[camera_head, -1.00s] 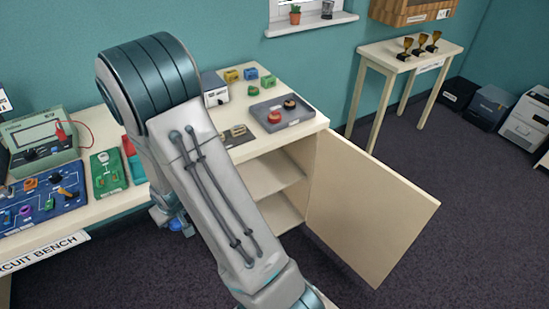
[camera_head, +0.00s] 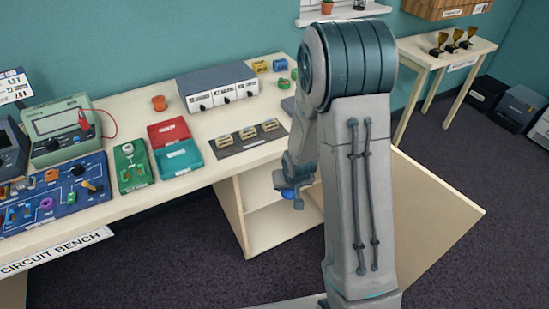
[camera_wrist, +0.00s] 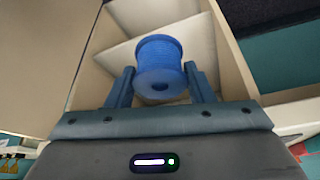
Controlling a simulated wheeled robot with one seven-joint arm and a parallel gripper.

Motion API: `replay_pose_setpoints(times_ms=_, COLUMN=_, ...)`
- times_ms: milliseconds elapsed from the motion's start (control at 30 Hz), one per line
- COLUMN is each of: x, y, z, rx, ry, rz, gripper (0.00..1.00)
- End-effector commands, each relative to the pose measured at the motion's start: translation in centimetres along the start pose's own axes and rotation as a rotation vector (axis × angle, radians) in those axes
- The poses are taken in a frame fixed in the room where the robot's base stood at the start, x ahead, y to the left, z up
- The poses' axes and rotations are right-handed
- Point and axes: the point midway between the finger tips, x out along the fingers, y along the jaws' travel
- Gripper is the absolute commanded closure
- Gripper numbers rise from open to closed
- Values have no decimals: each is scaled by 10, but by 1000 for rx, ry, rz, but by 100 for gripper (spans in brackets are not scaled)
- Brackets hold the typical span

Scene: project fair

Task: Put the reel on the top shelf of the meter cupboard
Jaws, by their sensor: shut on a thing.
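The blue reel (camera_wrist: 160,62) is held between the two fingers of my gripper (camera_wrist: 160,86) in the wrist view. In the head view a bit of the blue reel (camera_head: 289,192) shows below my gripper (camera_head: 294,197), mostly hidden by it. The open meter cupboard (camera_head: 240,222) is under the bench, with its shelf (camera_head: 262,196) partly hidden by my arm. In the wrist view the cupboard's pale inside and shelf (camera_wrist: 200,35) lie beyond the reel. The reel is in front of the cupboard opening; I cannot tell whether it is inside.
The cupboard door (camera_head: 435,215) stands open to the right, partly behind my arm. The bench top (camera_head: 140,103) above carries a red and teal box (camera_head: 178,160), a mat with several small parts (camera_head: 250,140) and a grey power unit (camera_head: 215,85).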

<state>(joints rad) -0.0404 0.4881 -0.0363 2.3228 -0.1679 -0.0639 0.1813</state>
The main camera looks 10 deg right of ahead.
Motion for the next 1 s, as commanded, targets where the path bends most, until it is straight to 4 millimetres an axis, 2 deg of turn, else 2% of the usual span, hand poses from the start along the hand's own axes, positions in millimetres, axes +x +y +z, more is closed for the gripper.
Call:
replay_pose_setpoints(times_ms=33, x=23, y=0, z=7, rx=2, ry=0, rz=2, gripper=77)
replay_pose_setpoints(times_ms=100, x=39, y=1, z=9, rx=6, ry=1, rz=5, gripper=77)
replay_pose_setpoints(times_ms=1000, x=227, y=-2, z=39, rx=59, ry=0, rz=29, gripper=77)
